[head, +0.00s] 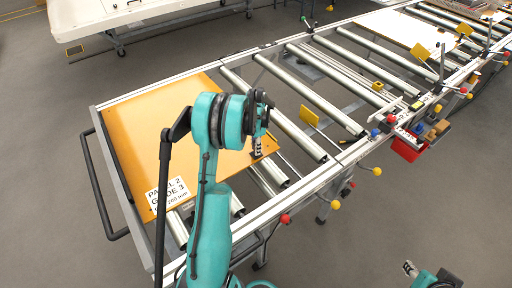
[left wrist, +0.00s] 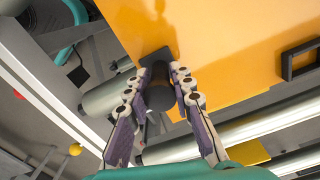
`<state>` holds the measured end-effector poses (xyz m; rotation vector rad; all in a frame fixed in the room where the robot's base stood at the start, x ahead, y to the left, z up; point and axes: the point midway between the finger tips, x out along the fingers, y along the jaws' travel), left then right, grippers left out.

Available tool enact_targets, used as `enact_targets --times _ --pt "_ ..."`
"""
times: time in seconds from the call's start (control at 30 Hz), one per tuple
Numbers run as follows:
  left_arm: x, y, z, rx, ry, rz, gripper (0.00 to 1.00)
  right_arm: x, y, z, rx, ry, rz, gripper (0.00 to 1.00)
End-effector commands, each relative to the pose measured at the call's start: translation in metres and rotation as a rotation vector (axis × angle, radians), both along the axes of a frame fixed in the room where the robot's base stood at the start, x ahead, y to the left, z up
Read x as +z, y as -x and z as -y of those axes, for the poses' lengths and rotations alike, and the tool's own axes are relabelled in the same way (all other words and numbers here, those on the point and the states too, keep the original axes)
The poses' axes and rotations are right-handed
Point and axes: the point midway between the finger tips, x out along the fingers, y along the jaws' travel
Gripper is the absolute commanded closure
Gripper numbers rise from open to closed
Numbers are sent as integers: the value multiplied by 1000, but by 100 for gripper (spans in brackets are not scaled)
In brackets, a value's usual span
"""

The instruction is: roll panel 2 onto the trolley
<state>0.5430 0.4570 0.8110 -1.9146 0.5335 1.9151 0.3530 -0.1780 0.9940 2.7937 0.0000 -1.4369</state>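Panel 2 (head: 140,120) is a flat orange board with a white label at its near left corner. It lies on rollers at the left end of the line, inside a frame with a black push handle (head: 92,185), which looks like the trolley. My left gripper (head: 258,148) is at the panel's right near edge. In the left wrist view, its fingers (left wrist: 160,78) close on both sides of a black knob (left wrist: 158,95) at the edge of the orange panel (left wrist: 215,50). My right gripper (head: 410,268) is low at the bottom right, away from the panel; its finger opening is unclear.
The roller conveyor (head: 300,88) runs from the panel to the upper right. A yellow flag (head: 309,116) stands beside the rollers. Coloured knobs and a red bin (head: 407,148) line the near rail. A pale panel (head: 400,28) lies farther up. A white table stands at the back left.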

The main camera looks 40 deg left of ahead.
Motion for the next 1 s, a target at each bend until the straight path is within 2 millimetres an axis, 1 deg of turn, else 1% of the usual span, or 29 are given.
enact_targets --times 0.27,0.47,0.67,0.7,0.73,0.77,1.0 --pt "0 -1 0 0 -1 1 100 0 0 0 0 0 0 62" --pt "0 -16 5 0 0 1 100 1 0 0 0 0 0 62" --pt "0 -15 4 1 -1 -1 100 0 0 0 0 0 0 62" --pt "0 -15 4 1 -1 -1 72 0 0 0 0 0 0 62" --pt "0 -15 4 1 -1 -1 65 0 0 0 0 0 0 62" --pt "0 -15 4 1 -1 -1 61 0 0 0 0 0 0 62" --pt "0 -15 4 0 0 0 61 0 0 0 0 0 0 62"
